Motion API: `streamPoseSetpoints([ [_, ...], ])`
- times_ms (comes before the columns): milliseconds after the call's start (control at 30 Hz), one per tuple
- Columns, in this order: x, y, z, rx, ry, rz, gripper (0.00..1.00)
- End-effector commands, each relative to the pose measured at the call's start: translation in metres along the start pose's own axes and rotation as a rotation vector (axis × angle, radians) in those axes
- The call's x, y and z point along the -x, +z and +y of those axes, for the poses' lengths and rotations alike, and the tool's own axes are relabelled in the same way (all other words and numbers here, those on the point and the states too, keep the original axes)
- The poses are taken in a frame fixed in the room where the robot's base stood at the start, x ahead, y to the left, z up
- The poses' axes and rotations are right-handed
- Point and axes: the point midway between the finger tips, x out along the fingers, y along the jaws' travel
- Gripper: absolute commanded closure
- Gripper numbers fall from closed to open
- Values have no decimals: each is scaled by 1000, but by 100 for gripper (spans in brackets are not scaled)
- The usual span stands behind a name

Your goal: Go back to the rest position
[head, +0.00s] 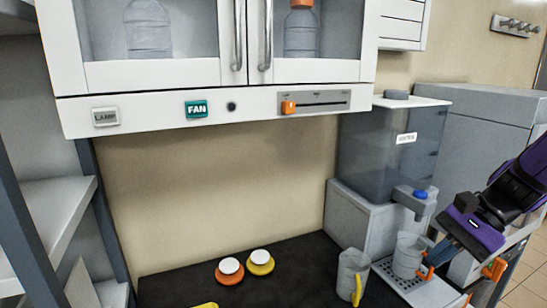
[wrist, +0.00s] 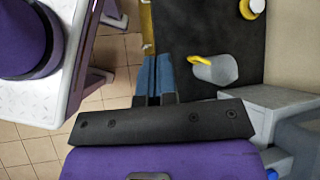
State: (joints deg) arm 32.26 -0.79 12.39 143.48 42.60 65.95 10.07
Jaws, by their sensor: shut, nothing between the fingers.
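My gripper (head: 436,256) is at the right of the head view, at the end of my purple and black arm. It is low beside the grey cup with the orange handle (head: 408,254) on the drip tray (head: 432,291). The blue fingers overlap the handle area in the picture; I cannot tell whether they touch it. In the wrist view, the blue fingers of my gripper (wrist: 155,75) are together with nothing between them. The orange-handled cup cannot be made out there.
A grey jug with a yellow handle (head: 351,276) stands left of the water dispenser (head: 390,145); the jug also shows in the wrist view (wrist: 220,70). Orange and yellow white-topped items (head: 229,271) (head: 260,262) sit on the black bench top (head: 305,262). A cabinet (head: 220,75) hangs above.

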Motion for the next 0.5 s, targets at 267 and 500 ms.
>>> streamPoseSetpoints([
  [267, 21, 43, 12, 369, 186, 269, 100],
  [500, 48, 76, 23, 681, 307, 499, 100],
])
